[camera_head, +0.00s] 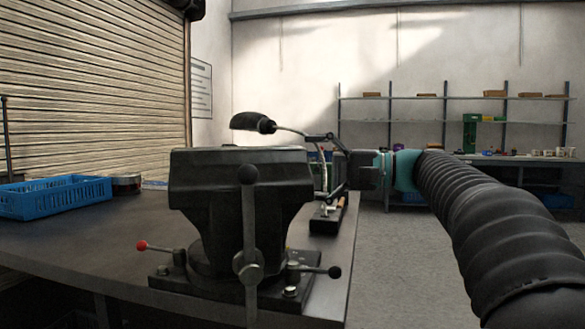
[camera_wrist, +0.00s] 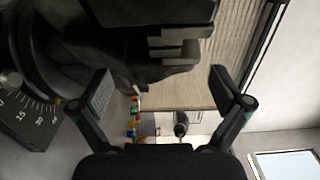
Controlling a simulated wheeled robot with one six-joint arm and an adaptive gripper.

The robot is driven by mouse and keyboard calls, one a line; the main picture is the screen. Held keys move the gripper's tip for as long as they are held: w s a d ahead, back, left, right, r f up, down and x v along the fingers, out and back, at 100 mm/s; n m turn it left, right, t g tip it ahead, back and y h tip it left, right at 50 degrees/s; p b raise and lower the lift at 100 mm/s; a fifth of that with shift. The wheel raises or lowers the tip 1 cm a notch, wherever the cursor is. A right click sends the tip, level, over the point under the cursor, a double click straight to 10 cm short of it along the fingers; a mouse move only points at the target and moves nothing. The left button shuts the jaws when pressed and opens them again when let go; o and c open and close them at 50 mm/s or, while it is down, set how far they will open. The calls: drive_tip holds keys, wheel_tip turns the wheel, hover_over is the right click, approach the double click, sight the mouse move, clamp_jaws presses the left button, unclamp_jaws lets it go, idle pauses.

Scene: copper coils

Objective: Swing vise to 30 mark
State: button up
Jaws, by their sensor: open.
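The dark vise (camera_head: 240,185) stands on the workbench in the head view, its jaws on top and its bar handle (camera_head: 248,220) hanging near upright at the front. A lever with a red knob (camera_head: 142,245) and one with a black knob (camera_head: 334,272) stick out from its base. In the wrist view the vise (camera_wrist: 120,45) fills the upper left. Its angle scale (camera_wrist: 35,108) shows 0, 15 and 30; I cannot tell which mark the pointer meets. My gripper (camera_head: 325,164) is right of the vise jaws, open and empty; its fingers also show in the wrist view (camera_wrist: 164,92).
A gooseneck lamp (camera_head: 253,122) rises behind the vise, close to my gripper. A blue basket (camera_head: 55,197) and a round dark tin (camera_head: 126,183) sit on the workbench (camera_head: 90,240) at the left. Shelves (camera_head: 400,97) line the back wall. Floor is clear at the right.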

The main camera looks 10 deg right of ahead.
drive_tip(key=v, duration=0.7)
drive_tip(key=shift+d, duration=0.1)
